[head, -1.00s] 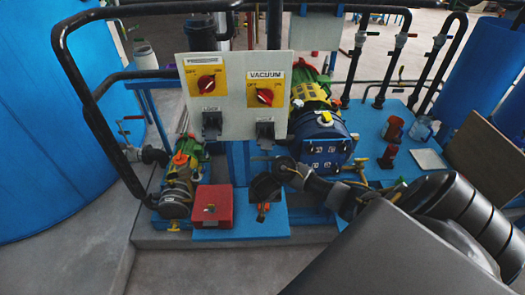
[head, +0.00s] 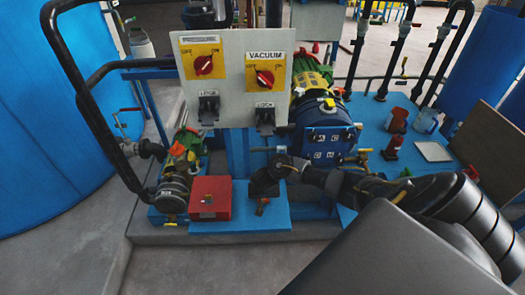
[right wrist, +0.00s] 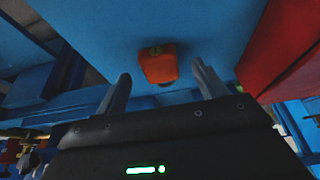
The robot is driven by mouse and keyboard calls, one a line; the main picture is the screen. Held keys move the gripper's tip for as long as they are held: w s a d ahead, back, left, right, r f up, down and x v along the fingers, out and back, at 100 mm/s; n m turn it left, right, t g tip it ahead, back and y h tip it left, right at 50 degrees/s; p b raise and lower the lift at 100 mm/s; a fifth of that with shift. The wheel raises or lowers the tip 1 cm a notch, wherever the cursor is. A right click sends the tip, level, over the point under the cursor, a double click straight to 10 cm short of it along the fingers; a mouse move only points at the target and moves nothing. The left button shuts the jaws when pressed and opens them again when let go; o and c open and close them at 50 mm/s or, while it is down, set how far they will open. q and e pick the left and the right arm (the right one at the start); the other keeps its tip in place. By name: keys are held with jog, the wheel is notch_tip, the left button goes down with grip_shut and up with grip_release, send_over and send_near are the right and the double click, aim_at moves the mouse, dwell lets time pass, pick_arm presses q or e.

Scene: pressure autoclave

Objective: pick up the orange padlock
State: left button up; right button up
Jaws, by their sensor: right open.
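The orange padlock (head: 261,208) lies on the blue base plate (head: 235,225) below the control panel. In the head view my right gripper (head: 263,190) hides most of it. In the right wrist view the orange padlock (right wrist: 158,66) shows whole, on the blue surface. My right gripper (right wrist: 161,78) is open, with one finger to each side of the padlock and a gap on both sides. The padlock is at about the level of the fingertips or just beyond; I cannot tell the exact depth. My left gripper is not in view.
A red box (head: 210,198) stands close left of the padlock; its red side also shows in the right wrist view (right wrist: 285,50). The panel (head: 233,80) with two red knobs stands above. A pump (head: 175,190) is at left, a blue motor (head: 320,120) at right.

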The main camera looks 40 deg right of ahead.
jog(key=x, duration=0.2)
jog(key=shift+w+d+f+b, duration=0.1)
jog(key=shift+f+b, duration=0.1)
jog(key=shift+b, duration=0.1)
jog(key=shift+r, duration=0.1)
jog(key=c, duration=1.2)
jog(key=shift+c, duration=0.2)
